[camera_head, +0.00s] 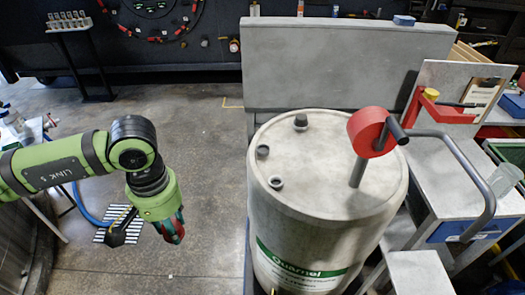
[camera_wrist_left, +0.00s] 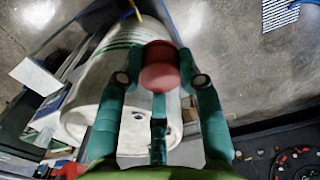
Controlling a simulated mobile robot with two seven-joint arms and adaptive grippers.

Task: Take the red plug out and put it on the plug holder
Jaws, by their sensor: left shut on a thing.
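My left gripper (camera_head: 170,225) hangs left of the barrel (camera_head: 330,170), clear of it and above the floor, fingers pointing down. In the left wrist view, its green fingers (camera_wrist_left: 160,80) are shut on the red plug (camera_wrist_left: 160,72), a rounded red piece held between the fingertips. In the head view, the fingers mostly hide the plug. The barrel is pale and upright, with several small fittings (camera_head: 301,121) on its lid. I cannot tell for sure which thing is the plug holder; a stand with a pale slotted top (camera_head: 70,22) is at the back left. My right gripper is not in view.
A red wheel-like part (camera_head: 370,131) on a post stands over the barrel lid, with a curved grey handle (camera_head: 465,170) at its right. A grey panel (camera_head: 340,65) stands behind the barrel. The floor (camera_head: 190,100) behind my left arm is largely clear.

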